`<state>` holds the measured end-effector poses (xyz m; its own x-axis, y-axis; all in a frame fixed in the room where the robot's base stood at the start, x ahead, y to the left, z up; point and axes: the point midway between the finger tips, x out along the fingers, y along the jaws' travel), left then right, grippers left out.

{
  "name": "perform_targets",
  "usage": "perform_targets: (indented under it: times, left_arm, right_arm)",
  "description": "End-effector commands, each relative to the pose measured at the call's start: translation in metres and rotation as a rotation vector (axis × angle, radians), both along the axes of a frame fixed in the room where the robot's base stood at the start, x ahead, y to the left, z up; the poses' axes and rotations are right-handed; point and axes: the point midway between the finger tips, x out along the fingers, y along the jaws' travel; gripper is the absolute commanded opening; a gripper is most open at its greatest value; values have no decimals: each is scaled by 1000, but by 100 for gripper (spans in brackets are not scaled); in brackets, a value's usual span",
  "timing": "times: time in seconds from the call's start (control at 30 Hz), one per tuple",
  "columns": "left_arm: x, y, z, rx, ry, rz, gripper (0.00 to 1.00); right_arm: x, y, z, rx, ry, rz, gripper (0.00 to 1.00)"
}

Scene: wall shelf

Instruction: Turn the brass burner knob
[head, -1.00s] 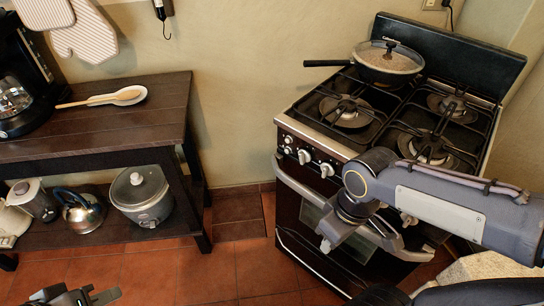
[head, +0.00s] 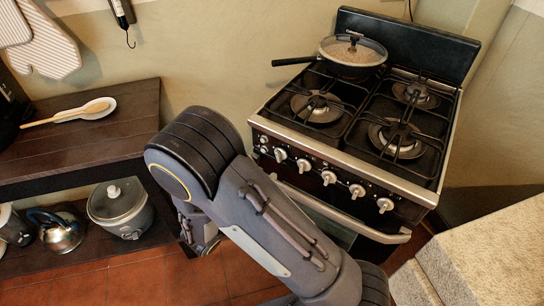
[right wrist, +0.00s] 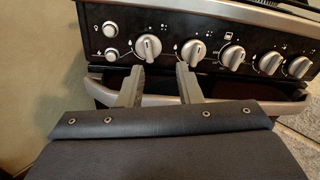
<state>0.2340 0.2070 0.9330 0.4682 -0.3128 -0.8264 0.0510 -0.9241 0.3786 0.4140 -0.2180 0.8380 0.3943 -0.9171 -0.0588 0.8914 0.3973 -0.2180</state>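The stove's front panel carries a row of several silver-grey knobs; none looks brass. The leftmost knob (head: 280,154) shows in the head view and also in the right wrist view (right wrist: 148,47). The second knob (head: 304,165) is just to its right (right wrist: 193,52). My right gripper (right wrist: 159,68) is open and empty, its fingertips just below these two knobs in the right wrist view. I cannot tell the gap in depth to the panel. In the head view my right arm hides its gripper. My left gripper is not in view.
The oven handle (right wrist: 238,99) runs below the panel, behind my fingers. A lidded pan (head: 352,57) sits on the back left burner. A dark wooden shelf (head: 120,110) stands left, with a rice cooker (head: 120,208) below. A speckled stone counter (head: 490,255) is at right.

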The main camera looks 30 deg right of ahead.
Motion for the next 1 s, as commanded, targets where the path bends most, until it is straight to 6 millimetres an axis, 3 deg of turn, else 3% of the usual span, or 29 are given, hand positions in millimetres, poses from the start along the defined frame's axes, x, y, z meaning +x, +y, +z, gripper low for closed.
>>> perform_targets:
  times: [0.17,0.6,1.0]
  left_arm:
    - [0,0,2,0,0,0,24]
    - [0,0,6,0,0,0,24]
    - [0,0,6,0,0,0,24]
  right_arm:
    - [12,9,0,-78,15,73,32]
    - [40,-48,0,-73,14,68,32]
    - [45,-58,-1,-72,15,70,32]
